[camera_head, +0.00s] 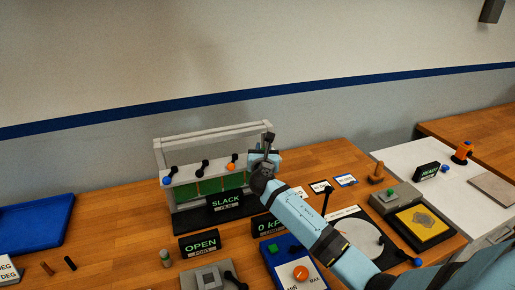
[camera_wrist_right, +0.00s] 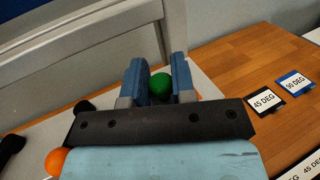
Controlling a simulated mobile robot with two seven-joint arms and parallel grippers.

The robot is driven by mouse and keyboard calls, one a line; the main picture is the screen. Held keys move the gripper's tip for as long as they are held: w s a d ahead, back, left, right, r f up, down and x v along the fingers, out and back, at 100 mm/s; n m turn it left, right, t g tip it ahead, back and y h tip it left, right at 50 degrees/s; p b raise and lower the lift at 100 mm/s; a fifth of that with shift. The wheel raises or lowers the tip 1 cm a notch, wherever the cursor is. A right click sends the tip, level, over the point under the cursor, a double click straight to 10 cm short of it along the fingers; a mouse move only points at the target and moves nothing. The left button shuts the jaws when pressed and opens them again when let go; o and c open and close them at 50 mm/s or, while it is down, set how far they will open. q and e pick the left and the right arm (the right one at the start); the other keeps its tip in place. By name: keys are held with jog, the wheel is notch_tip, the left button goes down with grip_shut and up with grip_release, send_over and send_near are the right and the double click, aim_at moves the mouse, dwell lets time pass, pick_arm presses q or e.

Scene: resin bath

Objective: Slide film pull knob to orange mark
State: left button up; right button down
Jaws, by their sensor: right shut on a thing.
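My right gripper (camera_head: 266,156) is at the right end of the grey film frame (camera_head: 212,130). In the right wrist view its blue fingers (camera_wrist_right: 160,80) are shut on a round green knob (camera_wrist_right: 159,86); the arm hides this knob in the head view. An orange ball (camera_head: 231,166) on a black lever stands along the frame's front, left of the gripper; it also shows in the wrist view (camera_wrist_right: 57,160). I cannot tell whether this ball is the orange mark. A sign reading SLACK FILM (camera_head: 225,202) stands in front. My left gripper is not in view.
A blue-ball lever (camera_head: 168,180) and a black lever (camera_head: 203,166) stand further left on the frame. An OPEN sign (camera_head: 200,244) and a control box with an orange knob (camera_head: 300,272) are nearer. A blue tray (camera_head: 30,225) lies at left.

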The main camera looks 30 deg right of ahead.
aim_at(273, 148)
jog(key=d, duration=0.1)
jog(key=d+p, duration=0.1)
jog(key=d, duration=0.1)
jog(key=shift+s+d+r, duration=0.1)
jog(key=shift+s, duration=0.3)
jog(key=shift+d, duration=0.2)
jog(key=shift+a, duration=0.1)
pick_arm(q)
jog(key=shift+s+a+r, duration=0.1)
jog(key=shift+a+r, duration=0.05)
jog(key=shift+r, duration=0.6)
pick_arm(e)
jog(key=c, duration=1)
grip_release()
jog(key=shift+s+a, duration=0.1)
pick_arm(q)
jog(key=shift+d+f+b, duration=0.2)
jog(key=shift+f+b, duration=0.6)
jog(key=shift+b, duration=0.25)
pick_arm(e)
jog(key=shift+v, duration=6.75)
jog(key=shift+s, duration=0.1)
